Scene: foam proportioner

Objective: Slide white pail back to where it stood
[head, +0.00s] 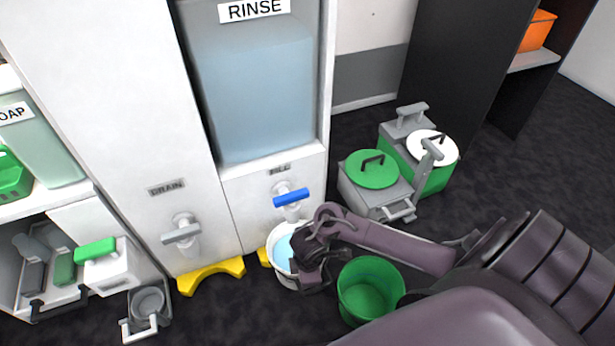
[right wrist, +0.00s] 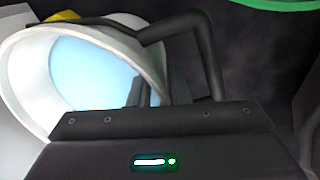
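The white pail (head: 288,268) stands on the dark floor below the blue-handled FILL tap (head: 291,196), with light blue liquid in it. In the right wrist view the white pail (right wrist: 40,95) fills the left side, with its pale wall and blue contents close to the gripper body. My right gripper (head: 312,250) is at the pail's right side and covers part of its rim. A dark bent bar (right wrist: 180,28) shows beside the pail there; I cannot tell whether it is a handle or a finger. My left gripper is out of view.
A green bucket (head: 370,285) stands close to the right of the white pail. Yellow feet (head: 212,275) lie at the cabinet base on the left. Dark floor is free at the far right.

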